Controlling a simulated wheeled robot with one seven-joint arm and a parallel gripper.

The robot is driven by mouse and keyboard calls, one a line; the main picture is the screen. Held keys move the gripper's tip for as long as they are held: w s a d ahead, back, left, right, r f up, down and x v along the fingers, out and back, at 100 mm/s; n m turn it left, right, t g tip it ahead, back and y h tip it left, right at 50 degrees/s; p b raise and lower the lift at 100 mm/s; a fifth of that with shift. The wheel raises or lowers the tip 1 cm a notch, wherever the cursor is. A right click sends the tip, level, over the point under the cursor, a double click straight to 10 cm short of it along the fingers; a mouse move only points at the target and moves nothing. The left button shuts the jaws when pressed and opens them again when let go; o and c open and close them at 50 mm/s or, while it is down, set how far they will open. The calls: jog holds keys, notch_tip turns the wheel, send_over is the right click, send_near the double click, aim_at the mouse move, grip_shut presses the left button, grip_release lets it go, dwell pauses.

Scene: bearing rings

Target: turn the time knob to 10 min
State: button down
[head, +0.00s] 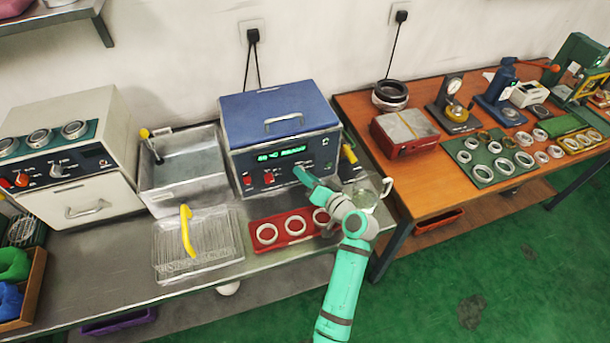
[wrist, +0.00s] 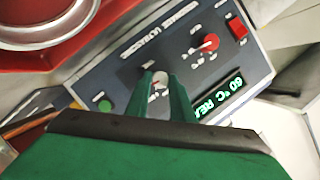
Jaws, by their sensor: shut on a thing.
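The ultrasonic cleaner (head: 232,136) has a blue lid and a dark front panel with a lit green display (head: 281,153). In the wrist view the display (wrist: 222,96) shows "60°C" and part of a word. My gripper (head: 298,172) is at the right part of the panel. In the wrist view its two green fingers (wrist: 165,85) are shut on a small pale knob (wrist: 160,79) with a red mark. The fingers cover most of the dial marks around it, so I cannot read its setting. In the head view my gripper hides this knob.
A red knob (wrist: 208,43) and a red switch (wrist: 238,28) are on the same panel, and a green button (wrist: 104,105) is on the other side of the gripped knob. A red tray (head: 282,243) with pale rings lies before the cleaner. A wire basket (head: 170,262) stands left of it.

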jog(key=c, duration=1.5)
grip_release()
jog(key=shift+c, duration=0.2)
jog(key=v, duration=1.1)
jog(key=shift+d, duration=0.1)
